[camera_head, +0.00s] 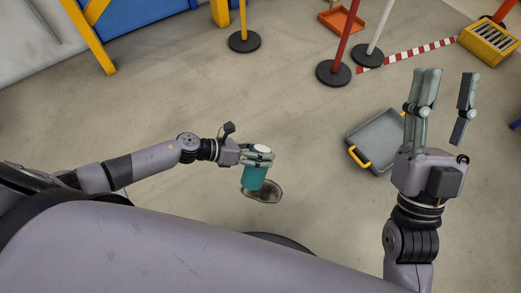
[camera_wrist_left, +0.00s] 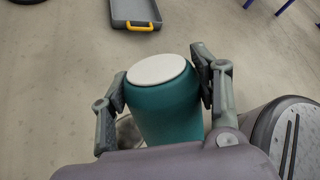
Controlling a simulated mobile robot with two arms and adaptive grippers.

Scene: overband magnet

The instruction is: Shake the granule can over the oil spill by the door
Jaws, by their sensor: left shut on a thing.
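The granule can (camera_head: 254,177) is teal with a white top. My left gripper (camera_head: 258,155) is shut on it and holds it slightly tilted. In the left wrist view the can (camera_wrist_left: 165,108) sits between both fingers of the left gripper (camera_wrist_left: 162,88). My right gripper (camera_head: 443,100) is open and empty, raised at the right, away from the can.
A grey tray with yellow handles (camera_head: 378,137) lies on the floor right of the can. Posts on black bases (camera_head: 333,73), a red-and-white bar (camera_head: 420,50), an orange tray (camera_head: 341,20) and a yellow slotted box (camera_head: 488,42) stand farther back. The middle floor is clear.

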